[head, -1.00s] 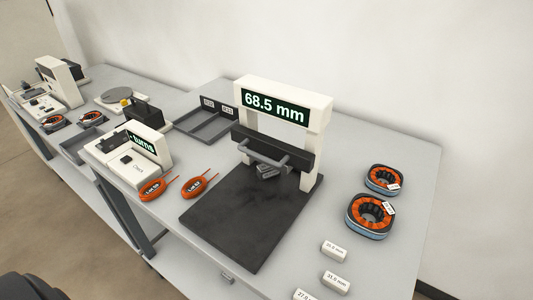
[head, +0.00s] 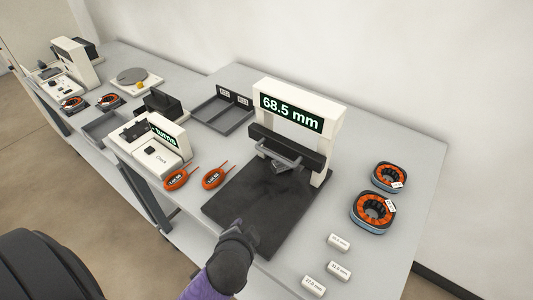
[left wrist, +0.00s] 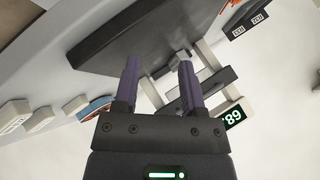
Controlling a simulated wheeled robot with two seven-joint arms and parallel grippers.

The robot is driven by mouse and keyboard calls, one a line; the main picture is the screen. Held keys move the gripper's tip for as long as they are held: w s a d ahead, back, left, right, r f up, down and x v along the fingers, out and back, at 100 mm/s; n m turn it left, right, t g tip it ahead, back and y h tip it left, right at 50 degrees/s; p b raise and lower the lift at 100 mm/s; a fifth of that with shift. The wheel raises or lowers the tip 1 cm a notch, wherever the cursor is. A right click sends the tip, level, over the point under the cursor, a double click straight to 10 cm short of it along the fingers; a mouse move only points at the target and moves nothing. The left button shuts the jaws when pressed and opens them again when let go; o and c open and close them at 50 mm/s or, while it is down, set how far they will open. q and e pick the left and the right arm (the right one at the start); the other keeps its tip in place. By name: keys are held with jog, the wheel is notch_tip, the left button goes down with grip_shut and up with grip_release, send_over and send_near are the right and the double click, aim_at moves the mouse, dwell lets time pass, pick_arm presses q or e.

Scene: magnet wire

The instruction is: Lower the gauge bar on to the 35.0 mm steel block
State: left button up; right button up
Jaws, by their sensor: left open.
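The gauge stand (head: 335,120) is a white frame whose green display reads 68.5 mm. Its dark gauge bar (head: 310,155) is raised above the black plate (head: 245,207), with a grey U-shaped handle (head: 275,158) in front. A small grey steel block (head: 280,167) shows under the handle, partly hidden by it; its label is unreadable. My left gripper (head: 246,229) is at the plate's front edge, short of the handle and apart from it. In the left wrist view its two purple fingers (left wrist: 158,75) are spread and empty, facing the plate and bar. My right gripper is out of view.
Several white labelled blocks (head: 338,270) lie at the table's front right, with two orange coil rings (head: 372,213) behind them. Two orange wire bobbins (head: 213,178) and a turns counter (head: 155,152) stand left of the plate. A grey tray (head: 220,118) is behind them.

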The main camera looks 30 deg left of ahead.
aim_at(272, 156)
pick_arm(q)
jog(key=w+r+m+t, duration=0.7)
jog(key=w+r+m, duration=0.1)
jog(key=w+m, duration=0.1)
jog(key=b+x, duration=0.1)
jog(key=x, duration=0.8)
jog(key=shift+w+a+f, duration=0.15)
jog(key=shift+w+a, duration=0.05)
jog(key=shift+w, duration=0.1)
jog(key=shift+c, duration=0.3)
grip_shut()
